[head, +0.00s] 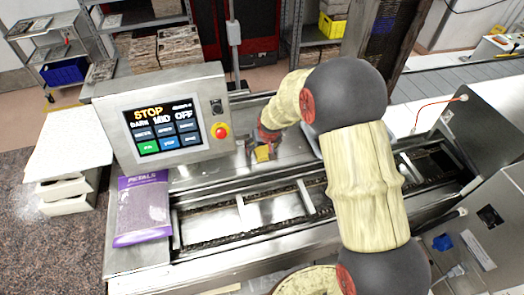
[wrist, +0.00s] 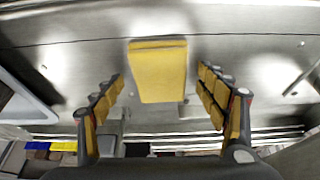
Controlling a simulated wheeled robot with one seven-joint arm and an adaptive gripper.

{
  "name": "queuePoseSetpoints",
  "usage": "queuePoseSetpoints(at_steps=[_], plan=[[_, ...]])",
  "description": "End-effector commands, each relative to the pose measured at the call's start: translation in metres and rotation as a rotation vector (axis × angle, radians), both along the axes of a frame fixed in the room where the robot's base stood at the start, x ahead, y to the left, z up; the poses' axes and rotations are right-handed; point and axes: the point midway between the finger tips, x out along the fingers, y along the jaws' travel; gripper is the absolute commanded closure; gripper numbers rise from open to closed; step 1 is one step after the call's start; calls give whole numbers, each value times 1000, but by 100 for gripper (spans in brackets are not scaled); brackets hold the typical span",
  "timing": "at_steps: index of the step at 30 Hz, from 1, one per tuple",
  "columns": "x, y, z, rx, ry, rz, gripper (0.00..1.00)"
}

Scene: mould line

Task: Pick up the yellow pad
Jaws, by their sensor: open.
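The yellow pad (wrist: 157,72) is a flat-sided yellow block on the shiny metal surface, at the upper middle of the wrist view. My gripper (wrist: 161,78) is open, with one yellow-lined finger on each side of the pad. Clear gaps show between the pad and both fingers, so neither touches it. In the head view my gripper (head: 262,151) is low over the metal deck, behind the chain conveyor. A small yellow patch shows there, but I cannot tell whether it is the pad or my finger linings.
The control panel (head: 165,125) with its screen and red button stands left of my gripper. A purple bag (head: 143,212) lies at the machine's left end. The conveyor trough (head: 255,212) runs along the front. Bare metal surrounds the pad.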

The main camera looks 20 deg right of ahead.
Motion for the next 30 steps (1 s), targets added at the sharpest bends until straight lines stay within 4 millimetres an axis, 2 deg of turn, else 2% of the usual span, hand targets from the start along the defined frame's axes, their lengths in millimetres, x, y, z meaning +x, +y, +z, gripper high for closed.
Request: queuePoseSetpoints(at_steps=[17, 30], plan=[[0, 0, -3, 0, 0, 0, 27], [-1, 0, -4, 0, 2, 0, 50]])
